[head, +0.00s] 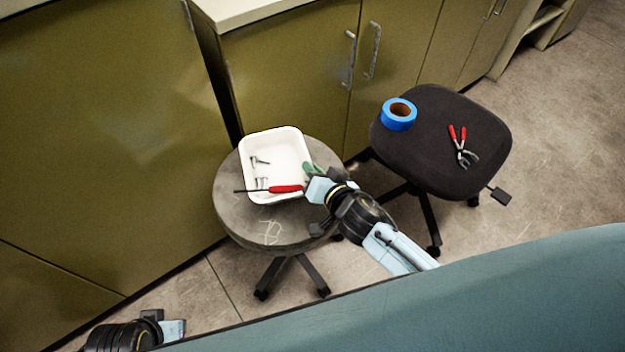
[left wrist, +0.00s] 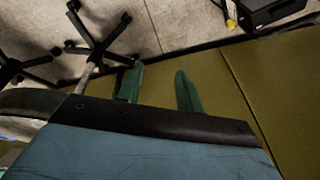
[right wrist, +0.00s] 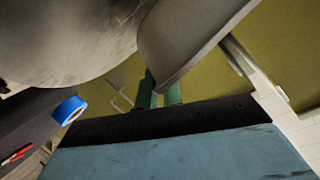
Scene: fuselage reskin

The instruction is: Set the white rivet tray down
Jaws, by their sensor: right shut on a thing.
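The white rivet tray (head: 292,143) is over the round grey stool (head: 235,215) in the head view, with several small metal rivets inside. A red-handled screwdriver (head: 286,189) lies across its near end, its shaft reaching past the left rim. My right gripper (head: 309,172) is shut on the tray's right wall. The right wrist view shows the tray's shaded wall (right wrist: 180,35) at the fingers (right wrist: 159,92), beside the stool (right wrist: 60,40). I cannot tell whether the tray's bottom touches the stool. My left gripper (left wrist: 160,88) is empty, its fingers apart, away from the tray.
A black chair (head: 440,120) at the right holds a blue tape roll (head: 398,115) and red-handled pliers (head: 462,150). Olive cabinets (head: 290,80) stand close behind the stool. The stool's near part is mostly bare, with a pale scribble-like mark.

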